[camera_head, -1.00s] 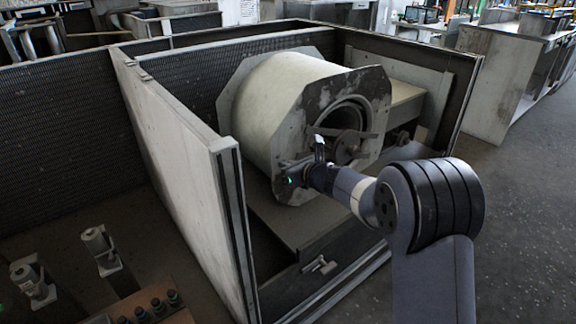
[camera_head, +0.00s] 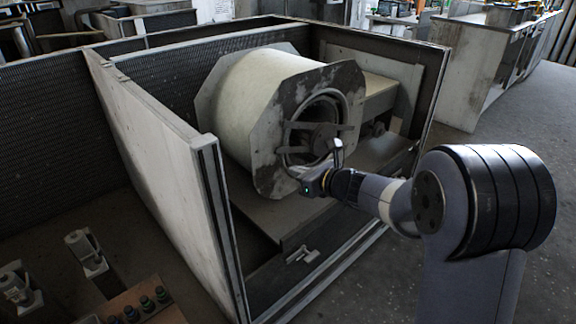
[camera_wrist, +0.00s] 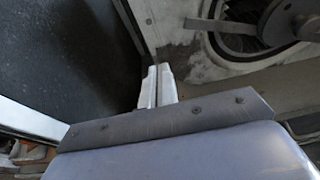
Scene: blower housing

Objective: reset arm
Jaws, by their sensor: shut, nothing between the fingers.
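My gripper (camera_head: 337,150) is in front of the blower housing (camera_head: 262,100), a cream drum with dark octagonal end plates inside an open-fronted enclosure. The fingertips show close before the end plate in the head view. Whether they touch it I cannot tell. In the wrist view my gripper (camera_wrist: 158,86) has its two pale fingers together with nothing between them. The blower's round opening (camera_wrist: 250,28) with its hub and strap shows at the upper right there.
The enclosure's left panel (camera_head: 160,170) stands close left of the blower. A small handle-like part (camera_head: 301,254) lies on the enclosure floor near its front. Small motors (camera_head: 84,250) and a block with several knobs (camera_head: 140,304) are at lower left. Open floor (camera_head: 540,150) lies to the right.

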